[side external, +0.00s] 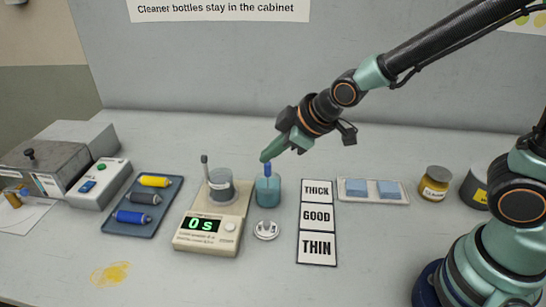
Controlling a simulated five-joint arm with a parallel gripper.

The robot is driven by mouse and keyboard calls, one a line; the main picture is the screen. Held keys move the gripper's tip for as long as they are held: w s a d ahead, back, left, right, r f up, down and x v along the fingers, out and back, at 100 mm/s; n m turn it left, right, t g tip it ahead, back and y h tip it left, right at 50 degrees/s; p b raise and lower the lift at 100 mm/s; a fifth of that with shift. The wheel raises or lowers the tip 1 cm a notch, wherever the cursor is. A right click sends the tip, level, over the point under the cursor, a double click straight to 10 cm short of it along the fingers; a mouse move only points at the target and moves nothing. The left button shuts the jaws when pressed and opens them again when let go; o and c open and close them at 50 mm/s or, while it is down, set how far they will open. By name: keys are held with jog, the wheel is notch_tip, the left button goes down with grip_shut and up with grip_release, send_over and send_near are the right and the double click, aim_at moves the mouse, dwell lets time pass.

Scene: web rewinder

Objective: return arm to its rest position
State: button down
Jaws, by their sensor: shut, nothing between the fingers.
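My gripper (266,156) is green and shut, with nothing held. It points down and to the left above the bench, at the end of my arm, which reaches in from the upper right. I cannot tell whether the tip touches the blue top.
A tray (140,222) of coloured rolls lies left. THICK/GOOD/THIN cards (317,216), a tray of blue pads (373,199) and a yellow jar (435,183) stand right. The front bench is mostly clear.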

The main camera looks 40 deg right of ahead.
jog(key=s+d+r+m+g+h, duration=0.1)
jog(key=s+d+r+m, duration=0.3)
jog(key=s+d, duration=0.1)
jog(key=s+d+r+m+g+h, duration=0.1)
jog(key=s+d+r+m, duration=0.3)
jog(key=d, duration=0.4)
jog(key=s+m, duration=0.1)
jog(key=s, duration=0.1)
jog(key=shift+s+d+h, duration=0.3)
